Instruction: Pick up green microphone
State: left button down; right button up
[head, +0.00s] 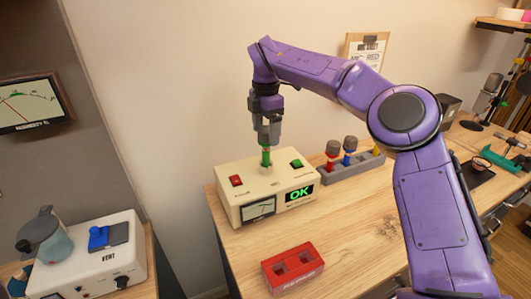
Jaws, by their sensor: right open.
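The green microphone (266,157) stands upright at the top of a cream tester box (235,203), whose display reads OK. Only a short green and grey part of it shows; the rest is hidden by the gripper or the box. My right gripper (267,143) points straight down over the microphone, with its fingers at the microphone's upper part. It is open; whether the fingers touch the microphone is too small to tell. My left gripper is not in view.
A grey rack (345,175) with red, blue and yellow microphones stands right of the box. A white VENT unit (100,270) stands at lower left. My right arm crosses the right side.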

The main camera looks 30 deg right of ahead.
jog(key=shift+f, duration=1.05)
grip_shut()
jog(key=shift+r, duration=0.15)
